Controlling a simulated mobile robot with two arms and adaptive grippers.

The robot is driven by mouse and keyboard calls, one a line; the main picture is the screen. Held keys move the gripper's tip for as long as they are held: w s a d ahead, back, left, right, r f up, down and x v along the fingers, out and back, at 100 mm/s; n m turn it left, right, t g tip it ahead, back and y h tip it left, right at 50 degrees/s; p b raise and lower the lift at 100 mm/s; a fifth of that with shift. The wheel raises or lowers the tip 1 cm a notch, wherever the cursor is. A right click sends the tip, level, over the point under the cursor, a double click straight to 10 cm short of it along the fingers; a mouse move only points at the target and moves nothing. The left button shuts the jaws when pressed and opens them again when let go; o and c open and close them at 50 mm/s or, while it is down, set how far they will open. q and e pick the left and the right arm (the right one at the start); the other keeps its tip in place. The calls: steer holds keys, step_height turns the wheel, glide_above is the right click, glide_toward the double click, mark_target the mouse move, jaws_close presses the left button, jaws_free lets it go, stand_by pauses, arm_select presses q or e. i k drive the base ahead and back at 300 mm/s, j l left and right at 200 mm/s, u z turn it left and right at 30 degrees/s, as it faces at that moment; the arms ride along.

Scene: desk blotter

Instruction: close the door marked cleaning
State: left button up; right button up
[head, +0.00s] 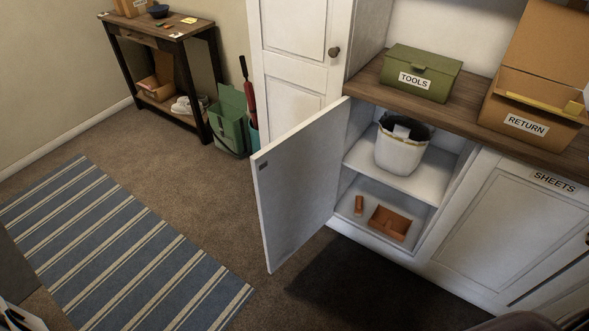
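An open cabinet door (297,190) stands swung out to the left of its opening, in the middle of the head view. Its plain inner face is turned towards me, and its free edge points towards the front left. No cleaning label shows; the door's outer face is hidden. The open cabinet (355,205) holds a white bin (401,155) with a dark liner on its upper shelf. I see no fingers of either gripper.
A closed door marked SHEETS (500,215) is to the right. A green TOOLS box (420,73) and a RETURN box (530,105) stand on the counter. A striped rug (120,250) and a dark mat (365,290) lie on the floor. The door's swing looks clear.

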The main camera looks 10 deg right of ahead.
mark_target(296, 175)
steer(key=z, duration=0.4)
steer(key=i+j+z, duration=0.15)
steer(key=z, duration=0.65)
steer(key=j+z, duration=0.15)
steer(key=z, duration=0.25)
steer(key=i+j+z, duration=0.15)
steer(key=j+z, duration=0.2)
steer(key=j, duration=0.5)
steer(key=j+z, duration=0.35)
steer(key=j, duration=0.55)
steer(key=j+z, duration=0.3)
steer(key=j, duration=0.6)
steer(key=k+j, duration=0.45)
steer(key=j, duration=0.3)
